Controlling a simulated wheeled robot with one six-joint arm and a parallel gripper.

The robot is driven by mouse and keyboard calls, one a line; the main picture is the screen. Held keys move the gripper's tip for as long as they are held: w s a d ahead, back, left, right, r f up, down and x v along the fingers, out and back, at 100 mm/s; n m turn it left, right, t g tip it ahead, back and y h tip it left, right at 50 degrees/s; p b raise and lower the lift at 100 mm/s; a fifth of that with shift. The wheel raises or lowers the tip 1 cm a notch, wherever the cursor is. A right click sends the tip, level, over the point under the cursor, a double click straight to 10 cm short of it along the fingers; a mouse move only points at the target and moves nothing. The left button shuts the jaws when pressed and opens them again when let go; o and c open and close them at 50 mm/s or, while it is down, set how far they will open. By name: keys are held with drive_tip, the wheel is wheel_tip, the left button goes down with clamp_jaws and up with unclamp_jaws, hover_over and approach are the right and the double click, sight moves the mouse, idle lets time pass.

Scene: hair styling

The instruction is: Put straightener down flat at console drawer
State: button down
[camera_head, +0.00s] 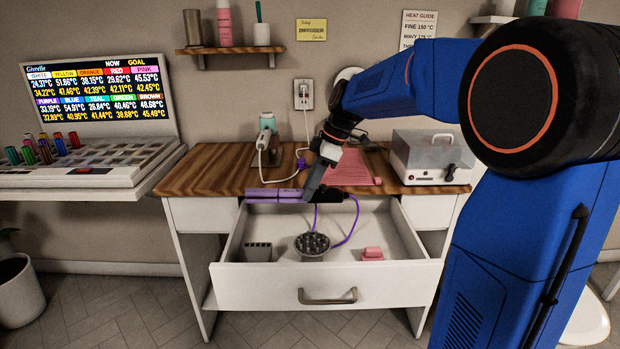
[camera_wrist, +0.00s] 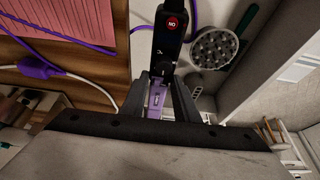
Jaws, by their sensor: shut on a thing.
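The straightener has a purple plate end (camera_head: 272,195) and a black handle (camera_head: 330,195). My gripper (camera_head: 308,193) is shut on it near the middle and holds it roughly level, along the console's front edge, over the back of the open drawer (camera_head: 235,285). A purple cord (camera_head: 353,225) hangs from the handle into the drawer. Its height above the drawer floor is hard to tell.
In the drawer are a round diffuser (camera_head: 312,246), a dark slotted holder (camera_head: 257,252) and a pink block (camera_head: 372,254).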

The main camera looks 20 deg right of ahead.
drive_tip(key=shift+f, duration=5.6)
drive_tip(key=c, duration=1.3)
unclamp_jaws()
drive_tip(key=shift+r, duration=0.1)
drive_tip(key=v, duration=1.7)
drive_tip(key=shift+r, duration=0.15)
drive_tip(key=shift+s, duration=0.1)
